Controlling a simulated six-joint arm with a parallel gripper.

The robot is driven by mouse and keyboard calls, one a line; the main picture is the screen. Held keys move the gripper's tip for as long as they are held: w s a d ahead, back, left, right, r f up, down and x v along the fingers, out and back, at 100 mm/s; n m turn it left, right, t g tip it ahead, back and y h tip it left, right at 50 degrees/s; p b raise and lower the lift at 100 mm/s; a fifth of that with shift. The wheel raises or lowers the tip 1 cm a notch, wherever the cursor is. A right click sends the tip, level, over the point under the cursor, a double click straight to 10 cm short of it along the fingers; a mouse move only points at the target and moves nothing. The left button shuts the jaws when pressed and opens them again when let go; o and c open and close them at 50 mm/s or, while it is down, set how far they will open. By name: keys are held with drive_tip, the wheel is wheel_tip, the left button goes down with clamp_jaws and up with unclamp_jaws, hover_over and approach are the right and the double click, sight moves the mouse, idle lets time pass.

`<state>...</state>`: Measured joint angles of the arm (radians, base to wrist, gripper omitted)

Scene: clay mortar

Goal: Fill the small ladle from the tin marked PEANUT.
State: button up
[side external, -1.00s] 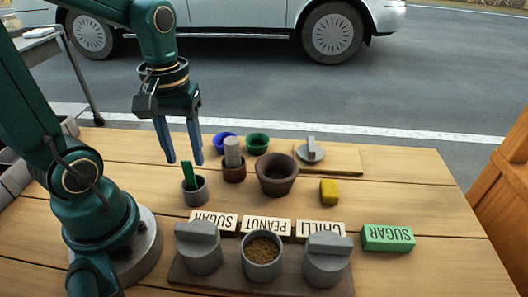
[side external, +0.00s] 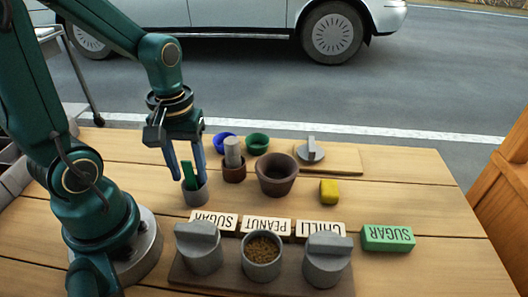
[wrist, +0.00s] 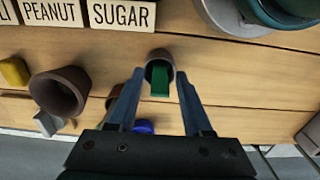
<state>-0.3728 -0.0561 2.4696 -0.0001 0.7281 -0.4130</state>
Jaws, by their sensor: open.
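The PEANUT tin (side external: 262,262) is the middle of three grey tins; it is open and holds brown grains. The PEANUT label (side external: 266,225) lies behind it, and also shows in the wrist view (wrist: 52,12). A green handle (side external: 189,172) stands up from a small grey cup (side external: 196,194); it looks like the small ladle, its lower end hidden. The wrist view shows this handle (wrist: 160,82) and cup (wrist: 158,56) too. My gripper (side external: 189,177) is open and pointing down, its fingers on either side of the handle, with gaps visible in the wrist view.
Lidded tins stand left (side external: 199,252) and right (side external: 327,262) of the PEANUT tin.

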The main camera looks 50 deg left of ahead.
clamp_jaws()
drive_tip(key=shift+r, duration=0.15)
drive_tip(key=shift+r, duration=3.4)
